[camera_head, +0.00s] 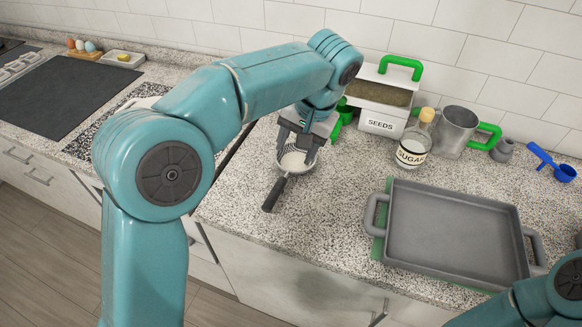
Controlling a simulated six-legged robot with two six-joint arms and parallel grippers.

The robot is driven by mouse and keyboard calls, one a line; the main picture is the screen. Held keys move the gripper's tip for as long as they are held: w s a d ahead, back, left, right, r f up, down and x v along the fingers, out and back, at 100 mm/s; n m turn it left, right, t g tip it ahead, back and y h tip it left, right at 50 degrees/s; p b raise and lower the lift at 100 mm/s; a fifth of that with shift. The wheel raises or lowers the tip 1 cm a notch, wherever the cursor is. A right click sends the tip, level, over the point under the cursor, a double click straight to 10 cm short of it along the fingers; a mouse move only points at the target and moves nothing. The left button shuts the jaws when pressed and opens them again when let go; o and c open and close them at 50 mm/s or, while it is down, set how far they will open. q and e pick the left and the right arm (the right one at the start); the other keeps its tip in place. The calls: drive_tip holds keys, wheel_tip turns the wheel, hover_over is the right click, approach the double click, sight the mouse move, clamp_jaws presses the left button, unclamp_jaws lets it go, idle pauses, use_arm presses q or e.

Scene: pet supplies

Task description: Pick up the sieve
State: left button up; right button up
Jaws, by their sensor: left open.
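The sieve (297,162) lies on the speckled countertop, a round basket with a pale inside and a dark handle (274,194) pointing toward the front left. My left gripper (296,151) is right above the basket with its fingers pointing down, open. The fingers overlap the basket in the picture, and I cannot tell whether they touch it. The gripper hides the far part of the basket. Part of my right arm shows at the bottom right corner, but its gripper is out of view.
A grey tray (455,272) with handles sits at the front right. Behind stand a seeds box (379,124), a sugar jar (412,151), a grey pot (456,132) with a green handle and a blue scoop (563,172). The counter between sieve and tray is clear.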

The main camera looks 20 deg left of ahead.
use_arm(q)
hover_over(279, 186)
drive_tip(key=d, duration=0.2)
drive_tip(key=x, duration=0.3)
drive_tip(key=d+x, duration=0.1)
drive_tip(key=x, duration=0.2)
drive_tip(key=d+x, duration=0.1)
drive_tip(key=x, duration=0.2)
drive_tip(key=shift+w+a+f, duration=0.1)
drive_tip(key=shift+f, duration=0.75)
drive_tip(key=x, duration=0.2)
drive_tip(key=p+x, duration=0.1)
drive_tip(key=x, duration=0.1)
drive_tip(key=shift+a+f, duration=0.3)
drive_tip(key=shift+f, duration=0.25)
clamp_jaws()
